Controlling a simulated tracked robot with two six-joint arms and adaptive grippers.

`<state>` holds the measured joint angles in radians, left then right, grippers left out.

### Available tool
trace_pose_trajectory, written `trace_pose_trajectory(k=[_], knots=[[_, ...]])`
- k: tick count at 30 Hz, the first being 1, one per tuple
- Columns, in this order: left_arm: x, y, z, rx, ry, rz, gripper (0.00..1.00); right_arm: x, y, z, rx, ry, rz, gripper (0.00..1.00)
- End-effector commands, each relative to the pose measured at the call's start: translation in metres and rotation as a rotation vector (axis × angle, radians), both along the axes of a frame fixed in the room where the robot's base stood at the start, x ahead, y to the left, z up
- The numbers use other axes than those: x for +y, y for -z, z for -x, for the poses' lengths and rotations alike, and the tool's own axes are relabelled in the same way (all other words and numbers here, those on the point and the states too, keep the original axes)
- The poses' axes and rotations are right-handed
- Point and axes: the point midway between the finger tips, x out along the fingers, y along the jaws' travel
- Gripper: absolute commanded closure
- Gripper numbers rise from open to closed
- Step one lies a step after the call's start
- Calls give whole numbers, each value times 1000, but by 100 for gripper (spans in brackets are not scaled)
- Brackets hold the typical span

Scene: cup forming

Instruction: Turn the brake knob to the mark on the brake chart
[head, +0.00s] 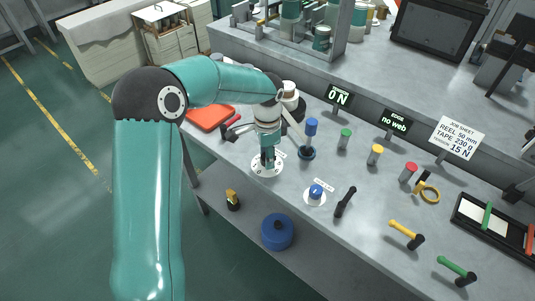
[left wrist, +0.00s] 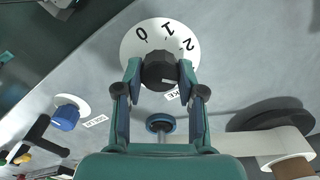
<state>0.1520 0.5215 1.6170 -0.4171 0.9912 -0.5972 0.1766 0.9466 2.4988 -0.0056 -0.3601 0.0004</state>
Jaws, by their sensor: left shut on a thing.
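The brake knob (left wrist: 159,70) is dark and faceted, seen from above in the left wrist view on a white dial (left wrist: 131,44) marked 0, 1 and 2. The dial also shows in the head view (head: 258,168), where the arm hides most of the knob. My left gripper (head: 267,158) reaches down over the dial. In the left wrist view its two fingers (left wrist: 160,78) are shut on the knob's sides. The knob's pointer cannot be made out. I cannot identify a brake chart. A job sheet (head: 457,138) reads reel 50 mm, tape 230 g, 15 N. My right gripper is not in view.
A display (head: 339,96) reads 0 N; another (head: 394,123) reads no web. A blue knob (head: 316,191) on a white disc and a black lever (head: 345,201) stand right of the dial. A blue-topped post (head: 310,137) stands behind. An orange tray (head: 209,117) lies left.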

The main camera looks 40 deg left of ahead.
Motion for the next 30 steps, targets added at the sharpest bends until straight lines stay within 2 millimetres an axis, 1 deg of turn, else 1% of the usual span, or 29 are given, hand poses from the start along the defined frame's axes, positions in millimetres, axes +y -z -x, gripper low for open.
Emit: trace_pose_trajectory(k=[1, 18, 24, 30], knots=[[0, -3, -2, -10, 44, -1, 96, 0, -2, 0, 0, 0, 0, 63], [1, -3, -2, -10, 561, -3, 96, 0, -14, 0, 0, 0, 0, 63], [1, -3, -2, -10, 684, -3, 96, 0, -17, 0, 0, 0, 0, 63], [1, -3, -2, -11, 753, -4, 96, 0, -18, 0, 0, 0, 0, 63]])
